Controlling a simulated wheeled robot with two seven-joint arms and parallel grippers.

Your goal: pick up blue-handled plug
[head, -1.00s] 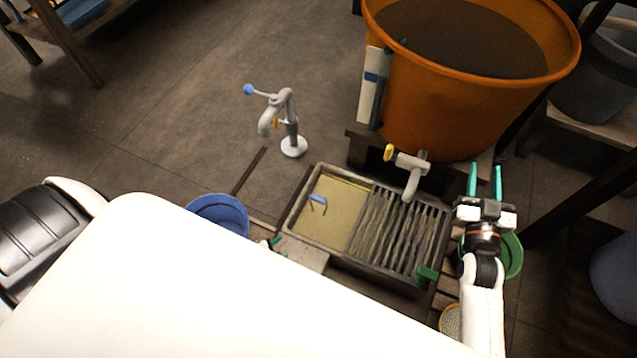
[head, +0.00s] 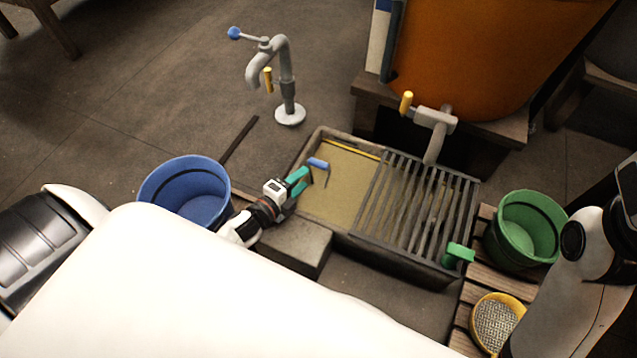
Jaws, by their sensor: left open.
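The blue-handled plug (head: 318,163) stands in the left, ungrated part of the grey trough (head: 350,238). Its blue handle is on top and a thin dark leg hangs below it. My left gripper (head: 303,181) has its teal fingers open just left of the plug, over the trough's left rim. The fingers look close to the handle; I cannot tell whether they touch it.
A blue bucket (head: 185,190) stands left, a green bucket (head: 525,230) and yellow-rimmed sieve (head: 497,322) right. A grey tap (head: 286,80) and an orange tub (head: 480,60) stand behind.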

